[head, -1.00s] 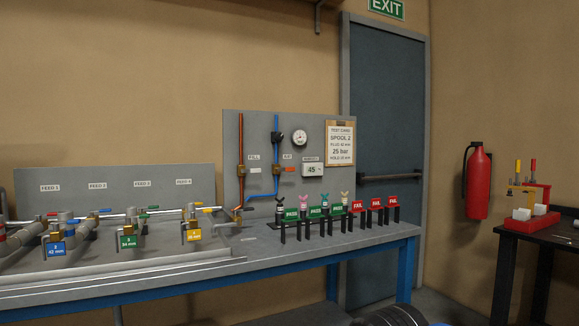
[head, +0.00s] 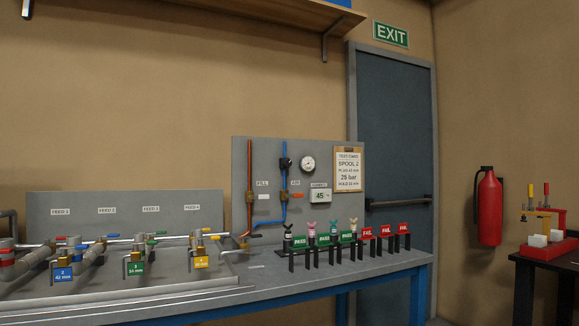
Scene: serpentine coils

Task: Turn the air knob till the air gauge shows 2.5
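The air gauge (head: 308,164) is a round white dial on the grey upright panel (head: 350,212). It is too small here to read its needle. The dark air knob (head: 285,163) sits to the left of the gauge, on the blue air pipe (head: 284,150). An orange-red handle (head: 297,196) is lower on the blue line, near the AIR label (head: 295,183). My gripper is not in view.
A display reading 45 (head: 320,196) and a test card (head: 348,170) are on the panel. Green PASS and red FAIL tags (head: 386,231) stand along the bench front. Pipes and valves fill the bench's left. A shelf (head: 230,14) overhangs above.

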